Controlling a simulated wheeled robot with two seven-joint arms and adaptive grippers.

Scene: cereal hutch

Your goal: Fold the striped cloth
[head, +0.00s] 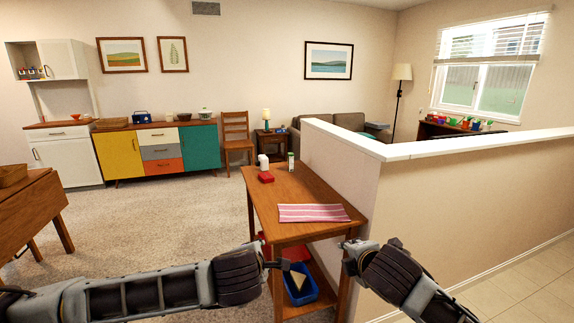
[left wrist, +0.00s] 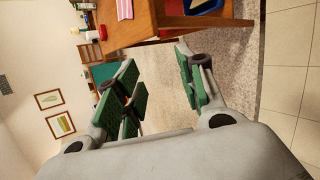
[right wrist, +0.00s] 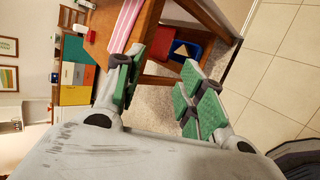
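The striped cloth (head: 313,213) is pink with pale stripes and lies flat on the wooden table (head: 272,230), near its front edge. Part of it shows at the top of the left wrist view (left wrist: 125,9) and of the right wrist view (right wrist: 124,30). My left gripper (head: 284,264) is in front of the table, to the left of the cloth and below it in the head view. Its fingers are apart and empty in the left wrist view (left wrist: 163,88). My right gripper (head: 345,254) is near the table's front right corner. Its fingers are apart and empty in the right wrist view (right wrist: 160,75).
A red item (head: 266,177), a white container (head: 264,162) and a white and green bottle (head: 290,161) stand at the table's far end. A blue bin (head: 301,290) sits on the lower shelf. A half wall (head: 440,190) runs along the table's right side.

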